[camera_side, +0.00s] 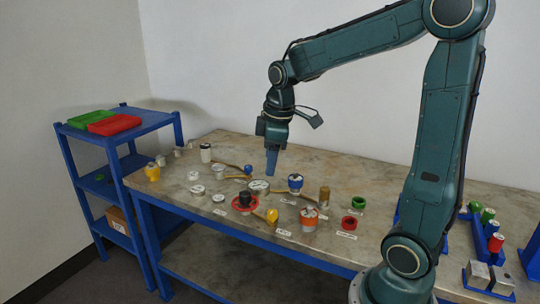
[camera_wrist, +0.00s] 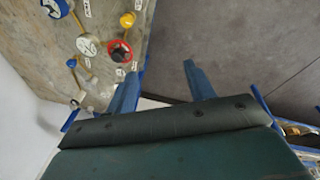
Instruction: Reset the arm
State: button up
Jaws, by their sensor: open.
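My gripper (camera_side: 271,162) hangs from my teal arm, fingers pointing down, above the back middle of the workbench. In the wrist view its two blue fingers (camera_wrist: 163,85) stand apart with nothing between them. Below it on the bench are several flanged vessels: a grey-white one (camera_side: 259,187), a blue-collared one (camera_side: 295,183), a red-flanged one with a dark top (camera_side: 245,200) and an orange one (camera_side: 309,219). In the wrist view the red-flanged vessel (camera_wrist: 119,52) and a blue one (camera_wrist: 55,8) lie to the left of the fingers.
The stone-topped workbench (camera_side: 395,185) has a blue frame. A green ring (camera_side: 359,203) and a red ring (camera_side: 349,222) lie right of the vessels. A blue shelf (camera_side: 150,122) with green and red trays stands left. Racks with coloured cylinders (camera_side: 495,242) stand right. The air around my gripper looks clear.

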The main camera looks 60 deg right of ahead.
jog(key=s+a+r+m+t, duration=0.1)
jog(key=s+a+m, duration=0.1)
jog(key=s+a, duration=0.3)
jog(key=s+a+r+m+t, duration=0.2)
jog(key=s+a, duration=0.4)
jog(key=s, duration=0.4)
jog(key=shift+s+r+m+t+y, duration=0.15)
jog(key=shift+m+t+y, duration=0.15)
jog(key=shift+m, duration=0.5)
